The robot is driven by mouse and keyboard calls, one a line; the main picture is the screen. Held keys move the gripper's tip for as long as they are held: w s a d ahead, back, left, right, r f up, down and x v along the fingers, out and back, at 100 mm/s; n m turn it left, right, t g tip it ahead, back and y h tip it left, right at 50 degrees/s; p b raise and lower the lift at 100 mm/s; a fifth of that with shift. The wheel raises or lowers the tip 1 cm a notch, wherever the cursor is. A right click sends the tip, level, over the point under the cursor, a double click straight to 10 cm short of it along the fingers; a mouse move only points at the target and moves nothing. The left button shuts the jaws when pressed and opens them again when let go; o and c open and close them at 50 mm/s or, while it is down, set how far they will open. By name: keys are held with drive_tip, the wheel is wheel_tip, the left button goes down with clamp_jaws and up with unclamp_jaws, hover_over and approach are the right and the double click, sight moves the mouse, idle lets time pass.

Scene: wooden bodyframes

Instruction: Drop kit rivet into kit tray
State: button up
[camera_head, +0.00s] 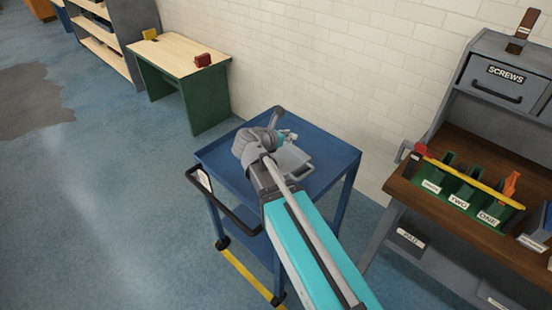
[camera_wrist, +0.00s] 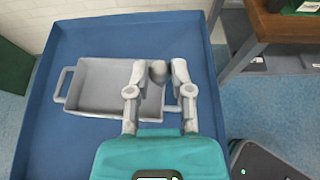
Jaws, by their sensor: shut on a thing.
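The kit tray (camera_wrist: 88,84) is a shallow grey rectangular tray with a handle at each end. It lies empty, as far as I see, on the blue cart top, and shows partly in the head view (camera_head: 294,161). My gripper (camera_wrist: 159,76) is shut on the kit rivet (camera_wrist: 158,68), a small grey rounded piece between the fingertips. In the wrist view the rivet overlaps the tray's right end. I cannot tell its exact height above the tray. In the head view my gripper (camera_head: 284,136) is over the cart, and the rivet cannot be made out.
The blue cart (camera_head: 228,168) has a raised rim and a dark push handle (camera_head: 232,216). A brown-topped workbench (camera_head: 409,186) with green bins (camera_head: 458,188) stands to the right. A white brick wall is behind. A green-legged table (camera_head: 180,57) stands at the back left.

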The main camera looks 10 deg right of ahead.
drive_tip(key=w+f+b, duration=1)
drive_tip(key=w, duration=0.3)
drive_tip(key=shift+f+n+t+b, duration=0.3)
drive_tip(key=shift+f+b, duration=0.1)
drive_tip(key=shift+f, duration=0.15)
drive_tip(key=b, duration=0.6)
hover_over(280, 160)
drive_tip(key=shift+f, duration=2.85)
drive_tip(key=o, duration=0.9)
